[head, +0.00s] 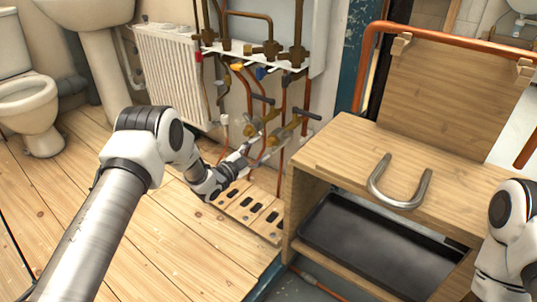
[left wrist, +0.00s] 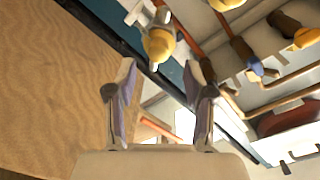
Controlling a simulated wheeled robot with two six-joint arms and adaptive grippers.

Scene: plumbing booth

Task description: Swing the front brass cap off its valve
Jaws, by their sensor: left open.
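Two brass valve fittings with dark handles stand low on the pipes in the head view, a rear one (head: 253,127) and a nearer one (head: 278,136). My left gripper (head: 240,160) is just below and left of them, above a wooden board with slots. In the left wrist view, a yellow brass cap (left wrist: 159,44) on a pale fitting lies just beyond the open fingertips (left wrist: 166,72), roughly between them. The fingers are apart and nothing is between them. I cannot tell which valve that cap belongs to. My right gripper is out of view; only its arm shows at right.
A wooden cabinet (head: 306,181) with a dark tray (head: 380,250) stands right of the valves, with a metal U-bend (head: 399,190) on top. The slotted board (head: 262,226) lies below my left gripper. A radiator (head: 172,77) is behind. Floor at left is clear.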

